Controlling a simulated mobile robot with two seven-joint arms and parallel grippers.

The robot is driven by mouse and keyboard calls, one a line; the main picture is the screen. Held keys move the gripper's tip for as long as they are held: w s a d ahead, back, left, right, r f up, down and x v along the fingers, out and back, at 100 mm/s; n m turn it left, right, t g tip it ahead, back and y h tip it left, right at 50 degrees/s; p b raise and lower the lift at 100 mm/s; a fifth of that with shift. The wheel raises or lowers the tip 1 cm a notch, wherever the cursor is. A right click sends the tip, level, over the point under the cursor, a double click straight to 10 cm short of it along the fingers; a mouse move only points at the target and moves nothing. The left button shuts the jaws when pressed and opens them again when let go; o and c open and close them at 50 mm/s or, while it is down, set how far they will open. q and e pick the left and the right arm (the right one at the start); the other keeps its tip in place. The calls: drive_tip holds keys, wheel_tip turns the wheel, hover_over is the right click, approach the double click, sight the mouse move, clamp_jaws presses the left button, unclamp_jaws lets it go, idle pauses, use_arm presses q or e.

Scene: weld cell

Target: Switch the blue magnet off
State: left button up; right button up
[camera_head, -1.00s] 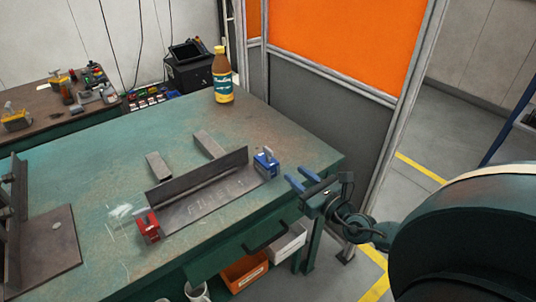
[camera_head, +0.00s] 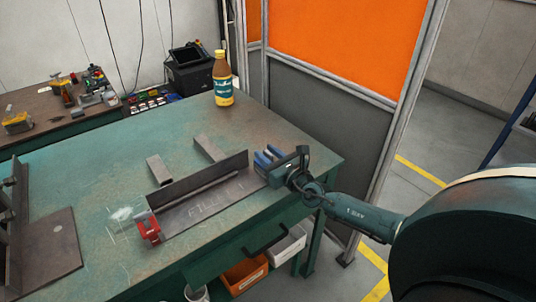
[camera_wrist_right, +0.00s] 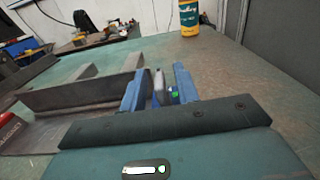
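The blue magnet (camera_wrist_right: 173,90) sits at the right end of the steel parts on the green bench. In the wrist view, part of it shows between my right gripper's fingers, with a pale grey upright piece like a lever (camera_wrist_right: 158,82) and a small green spot. My right gripper (camera_head: 268,156) is over the magnet and hides most of it in the head view. Its two blue fingers (camera_wrist_right: 158,88) stand apart on either side of the pale piece, with gaps visible, so it looks open. I cannot tell whether a finger touches it. My left gripper is out of view.
A red magnet (camera_head: 149,228) sits at the left end of the steel angle (camera_head: 200,178). A bottle (camera_head: 222,80) stands at the bench's back corner. A dark steel fixture (camera_head: 45,245) is at left. An orange bin (camera_head: 243,276) is below the bench.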

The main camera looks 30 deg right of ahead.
clamp_jaws()
idle(0.3)
